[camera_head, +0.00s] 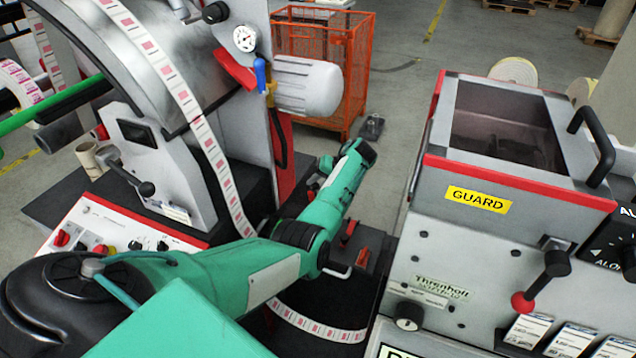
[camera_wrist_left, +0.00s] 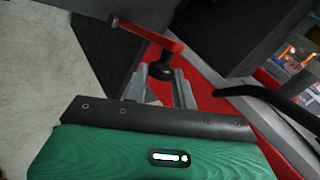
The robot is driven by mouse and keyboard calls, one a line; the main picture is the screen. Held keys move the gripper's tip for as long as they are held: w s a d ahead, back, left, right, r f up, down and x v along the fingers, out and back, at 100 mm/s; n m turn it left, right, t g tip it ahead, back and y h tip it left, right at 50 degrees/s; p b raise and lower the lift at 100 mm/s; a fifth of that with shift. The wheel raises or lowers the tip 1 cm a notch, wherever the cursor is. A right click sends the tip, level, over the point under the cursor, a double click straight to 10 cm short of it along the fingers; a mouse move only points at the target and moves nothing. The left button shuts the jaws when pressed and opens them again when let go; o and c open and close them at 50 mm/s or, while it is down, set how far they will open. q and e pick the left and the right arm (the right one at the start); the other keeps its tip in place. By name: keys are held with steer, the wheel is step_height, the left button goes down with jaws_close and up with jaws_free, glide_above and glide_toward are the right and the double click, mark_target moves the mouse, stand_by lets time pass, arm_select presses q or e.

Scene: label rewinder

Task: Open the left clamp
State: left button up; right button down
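My left arm reaches from the lower left across the middle of the head view, and its green wrist (camera_head: 345,172) is between the two machines. The left gripper's fingertips are hidden there. In the left wrist view, the left gripper (camera_wrist_left: 160,80) has its two grey fingers apart. A flared black piece (camera_wrist_left: 160,69) below a red lever bar (camera_wrist_left: 146,35) shows between the fingertips; I cannot tell whether they touch it. The lever looks like a clamp handle. In the head view small red levers (camera_head: 347,233) show beside my forearm; I cannot tell which is the left clamp. My right gripper is not in view.
A grey guard box (camera_head: 500,190) with a black handle stands close on the right. A machine with a striped label web (camera_head: 203,130) stands on the left. An orange mesh cage (camera_head: 320,60) is behind. Open floor (camera_head: 420,85) lies beyond the wrist.

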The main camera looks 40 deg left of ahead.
arm_select(q)
steer(key=o, duration=0.3)
steer(key=shift+w, duration=0.2)
steer(key=shift+o, duration=0.7)
steer(key=shift+w+f, duration=0.1)
steer(key=shift+f, duration=0.1)
steer(key=b+v, duration=0.2)
steer(key=v, duration=1.1)
steer(key=shift+d+r+b, duration=0.2)
steer(key=shift+r+b, duration=0.2)
steer(key=shift+f, duration=0.15)
